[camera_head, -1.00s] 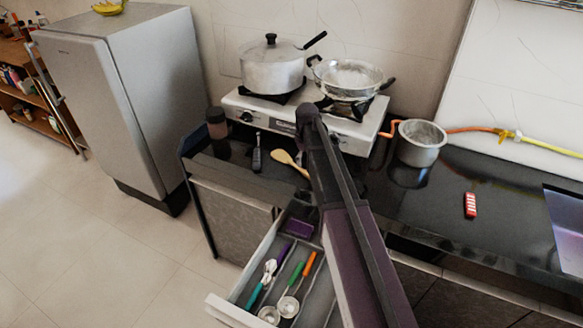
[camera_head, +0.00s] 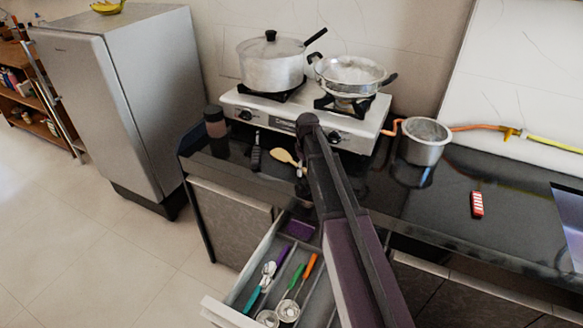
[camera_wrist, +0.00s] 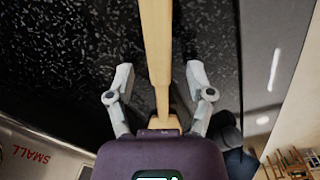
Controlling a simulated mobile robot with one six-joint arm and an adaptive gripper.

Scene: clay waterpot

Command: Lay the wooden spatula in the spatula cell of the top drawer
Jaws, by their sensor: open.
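The wooden spatula (camera_head: 284,157) lies on the black counter in front of the stove. My arm hides part of its handle in the head view. In the wrist view the pale wooden handle (camera_wrist: 157,50) runs down between the two fingers of my gripper (camera_wrist: 160,77). The gripper is open, with a gap visible on each side of the handle. The open top drawer (camera_head: 237,315) is below the counter. Utensils with teal, purple, green and orange handles lie in its cells, and a purple piece (camera_head: 299,229) sits at its back. My arm hides the drawer's right side.
The stove (camera_head: 262,112) carries a lidded pot (camera_head: 270,68) and a pan (camera_head: 350,76). A dark utensil (camera_head: 256,155) lies left of the spatula, near a jar (camera_head: 215,122). A small pot (camera_head: 424,142) and a red-and-white item (camera_head: 477,204) are at the right.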

